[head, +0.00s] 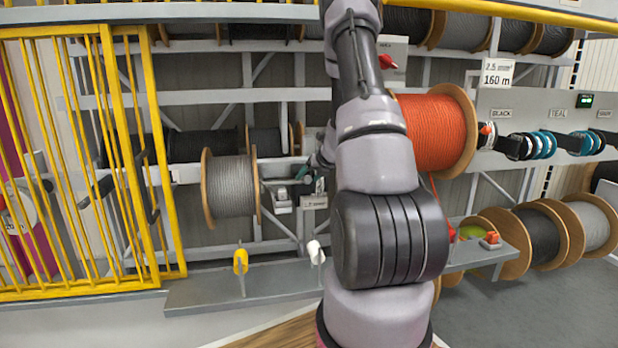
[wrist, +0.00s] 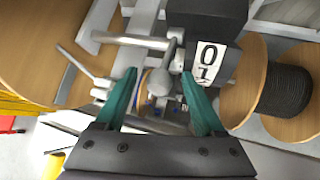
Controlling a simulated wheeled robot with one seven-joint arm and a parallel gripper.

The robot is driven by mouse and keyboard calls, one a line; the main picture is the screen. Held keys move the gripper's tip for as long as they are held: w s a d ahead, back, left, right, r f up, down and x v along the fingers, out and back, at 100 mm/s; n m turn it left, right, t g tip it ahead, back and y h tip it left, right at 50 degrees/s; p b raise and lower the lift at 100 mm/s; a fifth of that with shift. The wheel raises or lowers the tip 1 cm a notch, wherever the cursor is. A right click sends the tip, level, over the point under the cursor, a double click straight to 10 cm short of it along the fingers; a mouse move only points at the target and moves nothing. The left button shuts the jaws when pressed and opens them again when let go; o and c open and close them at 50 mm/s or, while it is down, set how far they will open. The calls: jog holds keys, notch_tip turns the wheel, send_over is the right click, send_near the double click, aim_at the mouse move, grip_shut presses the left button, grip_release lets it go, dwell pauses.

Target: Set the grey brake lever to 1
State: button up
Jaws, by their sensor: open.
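In the wrist view a pale grey lever with a rounded end (wrist: 153,104) shows between the fingers. It stands beside a dark box with a white label (wrist: 208,63) marked 0 above 1. My gripper (wrist: 158,76) is open, with one teal finger on each side of the grey parts; I cannot tell whether either finger touches them. Which mark the lever stands at is not clear. In the head view my gripper (head: 311,184) is small, just right of the grey cable reel (head: 232,186). The lever cannot be made out there, and my arm hides part of that area.
A yellow barred gate (head: 120,160) stands at the left. An orange cable reel (head: 437,130) is right of my arm. A grey shelf (head: 205,291) below carries a yellow-handled lever (head: 241,262) and a white-handled one (head: 315,252). In the wrist view wooden reel flanges (wrist: 35,50) flank the gripper.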

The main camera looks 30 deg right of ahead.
jog(key=v, duration=1)
jog(key=shift+s+r, duration=0.2)
jog(key=s+a+r+n+g+y, duration=0.15)
jog(key=s+a+r+n, duration=0.25)
jog(key=a+r+n, duration=0.5)
jog(key=s+a+r+n+y, duration=0.35)
jog(key=a+r+n, duration=0.3)
jog(key=a, duration=0.45)
jog(key=s+a+r+n+h, duration=0.2)
jog(key=s+n, duration=0.7)
jog(key=s+a+r+n+h, duration=0.2)
jog(key=s+a+r+n, duration=0.1)
jog(key=s+n, duration=0.6)
jog(key=shift+s+n+g, duration=0.35)
jog(key=shift+s, duration=0.25)
